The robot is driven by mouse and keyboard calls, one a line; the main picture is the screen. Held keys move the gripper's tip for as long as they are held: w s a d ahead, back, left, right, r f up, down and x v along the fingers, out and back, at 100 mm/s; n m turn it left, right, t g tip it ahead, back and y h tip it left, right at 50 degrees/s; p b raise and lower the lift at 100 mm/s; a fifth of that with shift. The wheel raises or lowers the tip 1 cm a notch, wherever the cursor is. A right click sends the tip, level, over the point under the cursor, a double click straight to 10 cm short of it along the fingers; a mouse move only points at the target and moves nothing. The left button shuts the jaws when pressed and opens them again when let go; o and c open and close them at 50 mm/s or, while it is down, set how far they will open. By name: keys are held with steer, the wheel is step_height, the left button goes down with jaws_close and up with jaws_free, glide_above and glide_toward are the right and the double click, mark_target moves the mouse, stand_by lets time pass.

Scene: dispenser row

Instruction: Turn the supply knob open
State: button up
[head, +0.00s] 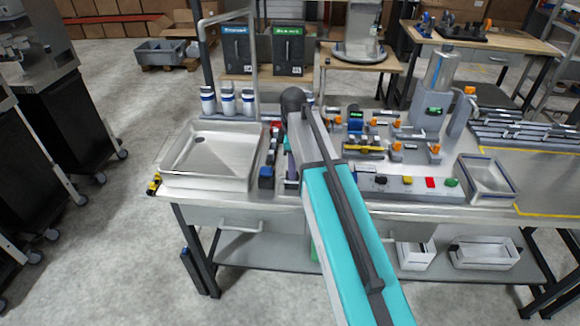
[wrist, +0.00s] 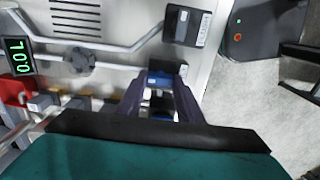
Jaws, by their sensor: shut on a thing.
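My gripper (wrist: 162,86) is in the middle of the wrist view, with its dark fingers on both sides of a small blue part (wrist: 160,79). It is shut on this part, low over the bench. The fingers hide much of the part, and I cannot make out whether it is the supply knob. A round grey knob-like piece (wrist: 80,62) sits on a pale pipe to the left, apart from the fingers. A display (wrist: 16,55) beside it shows green digits. In the head view my arm covers much of this area.
A wide pale tray (head: 212,150) stands left of my arm, with several white bottles (head: 228,103) behind it. A panel with coloured buttons (head: 430,182) and an open bin (head: 487,180) lie to the right. The floor in front on the left is clear.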

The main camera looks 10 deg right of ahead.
steer(key=shift+w+d+r, duration=0.15)
steer(key=shift+w+d, duration=0.05)
steer(key=o, duration=1.1)
steer(key=shift+s, duration=0.1)
steer(key=shift+a, duration=0.1)
steer(key=shift+r+b, duration=1.75)
steer(key=shift+r, duration=5.1)
